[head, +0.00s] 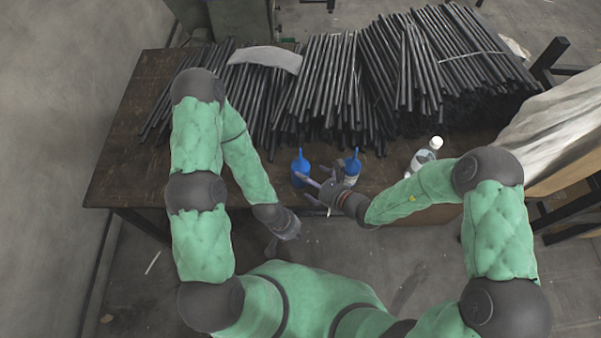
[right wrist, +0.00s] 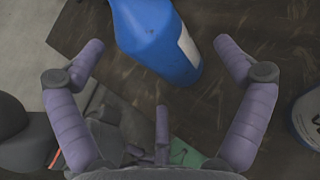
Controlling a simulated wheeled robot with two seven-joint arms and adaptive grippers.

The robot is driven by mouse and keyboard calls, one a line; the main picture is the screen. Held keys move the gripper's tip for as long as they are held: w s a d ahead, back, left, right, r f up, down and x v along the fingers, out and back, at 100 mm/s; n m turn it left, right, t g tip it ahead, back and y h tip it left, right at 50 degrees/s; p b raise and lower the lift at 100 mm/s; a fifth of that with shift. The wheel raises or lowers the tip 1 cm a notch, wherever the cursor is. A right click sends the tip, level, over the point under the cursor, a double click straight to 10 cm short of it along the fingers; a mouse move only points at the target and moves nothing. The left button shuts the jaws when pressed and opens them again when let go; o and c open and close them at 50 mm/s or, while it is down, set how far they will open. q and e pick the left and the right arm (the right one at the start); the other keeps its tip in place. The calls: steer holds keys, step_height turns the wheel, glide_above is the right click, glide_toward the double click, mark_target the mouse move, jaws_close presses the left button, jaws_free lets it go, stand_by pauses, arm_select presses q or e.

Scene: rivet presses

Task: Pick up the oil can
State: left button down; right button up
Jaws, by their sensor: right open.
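Two blue cans with pointed spouts stand upright near the table's front edge in the head view: the left blue can (head: 300,170) and the right blue can (head: 351,168), which has a pale label. I cannot tell which is the oil can. My right gripper (head: 308,187) is open beside the left can. In the right wrist view a blue can (right wrist: 158,38) with a pale patch lies ahead, between the spread fingers of that gripper (right wrist: 160,62), with no grip on it. My left gripper (head: 281,238) hangs below the table's front edge; its jaws are unclear.
Bundles of dark rods (head: 340,80) fill the back of the brown table (head: 125,165). A pale bottle with a white cap (head: 424,156) stands to the right. A white sheet (head: 265,58) lies on the rods. Another can (right wrist: 308,120) shows at the right wrist view's right edge.

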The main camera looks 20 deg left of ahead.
steer(key=x, duration=0.1)
steer(key=b+x, duration=0.2)
steer(key=x, duration=0.1)
steer(key=shift+s+a, duration=0.25)
steer(key=shift+w+a+f, duration=0.15)
steer(key=shift+w+a, duration=0.1)
steer(key=shift+a, duration=0.15)
steer(key=c, duration=1.3)
